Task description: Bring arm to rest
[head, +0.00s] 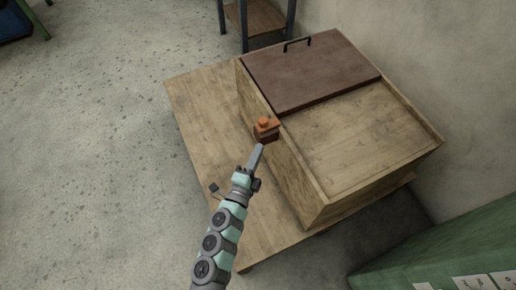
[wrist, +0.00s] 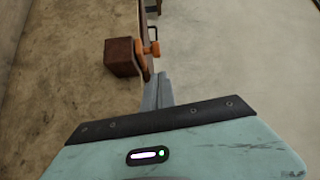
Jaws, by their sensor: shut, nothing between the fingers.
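My gripper (head: 256,158) is shut and empty. In the head view it is in front of the wooden box's left wall, its tip just below an orange-and-brown block-like fitting (head: 266,127) in the picture. The wrist view also shows my gripper's fingers (wrist: 158,92) pressed together. There the orange part (wrist: 146,49) and a dark brown block (wrist: 122,57) appear just beyond the fingertips. I cannot tell whether the fingertips touch the fitting.
A large wooden box (head: 355,150) with a brown lid panel (head: 310,70) and black handle (head: 297,43) stands on a low wooden platform (head: 205,110). A green cabinet (head: 450,250) is at lower right. Open concrete floor (head: 90,150) lies to the left.

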